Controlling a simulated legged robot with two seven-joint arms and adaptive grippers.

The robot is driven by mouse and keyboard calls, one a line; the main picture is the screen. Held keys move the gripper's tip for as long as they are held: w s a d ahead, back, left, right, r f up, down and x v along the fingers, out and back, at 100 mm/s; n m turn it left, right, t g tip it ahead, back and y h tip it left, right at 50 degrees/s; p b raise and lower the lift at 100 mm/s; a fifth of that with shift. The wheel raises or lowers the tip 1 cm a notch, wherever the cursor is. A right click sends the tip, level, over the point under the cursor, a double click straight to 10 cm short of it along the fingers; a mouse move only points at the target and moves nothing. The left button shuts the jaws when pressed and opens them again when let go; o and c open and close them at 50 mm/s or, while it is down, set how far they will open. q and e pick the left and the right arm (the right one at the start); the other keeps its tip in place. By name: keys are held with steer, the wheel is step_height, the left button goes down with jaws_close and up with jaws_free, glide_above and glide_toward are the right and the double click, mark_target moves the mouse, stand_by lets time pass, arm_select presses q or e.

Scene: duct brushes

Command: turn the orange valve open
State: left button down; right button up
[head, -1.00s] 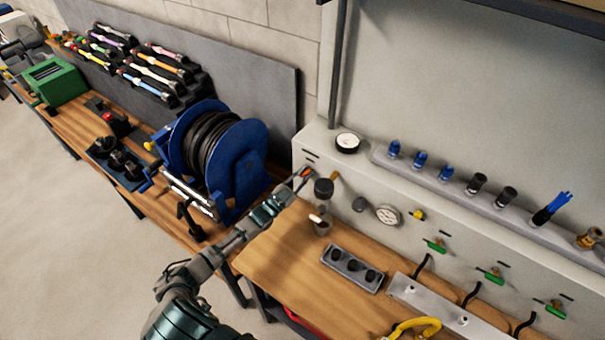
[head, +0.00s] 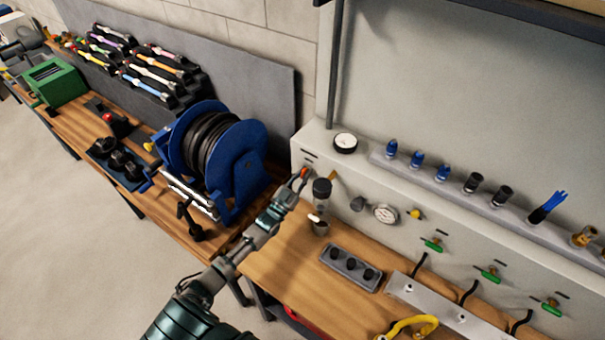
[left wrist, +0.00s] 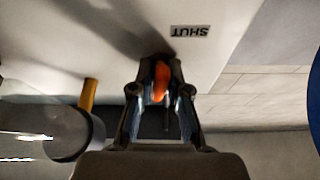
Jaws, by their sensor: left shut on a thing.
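The orange valve handle (left wrist: 161,80) sits between my left gripper's fingers in the left wrist view, against the pale panel face. A label reading SHUT (left wrist: 190,31), upside down in this view, is on the panel beside it. In the head view, a small orange-red tip of the valve (head: 304,172) shows at the left end of the panel. My left gripper (head: 297,181) reaches it there and is shut on it. The fingers hide most of the valve in the head view. My right gripper is not in view.
A clear cylinder with a dark cap (head: 321,190) stands just right of my left gripper, with a yellow-orange lever behind it. A blue hose reel (head: 240,160) stands close on the left. A pressure gauge (head: 385,213) and several green valves are farther right.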

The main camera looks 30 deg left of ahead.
arm_select(q)
steer(key=shift+w+a+r+n+y, duration=0.1)
steer(key=shift+r+n+y, duration=0.5)
steer(key=shift+n, duration=0.3)
stand_by(1.2)
steer(key=c, duration=1.2)
jaws_free()
steer(key=shift+f, duration=0.25)
steer(key=shift+f, duration=0.1)
steer(key=shift+s+f, duration=0.15)
steer(key=shift+s, duration=0.1)
steer(key=v, duration=1.1)
steer(key=shift+s+a+f, duration=0.1)
steer(key=shift+s+f, duration=0.05)
steer(key=shift+s, duration=0.1)
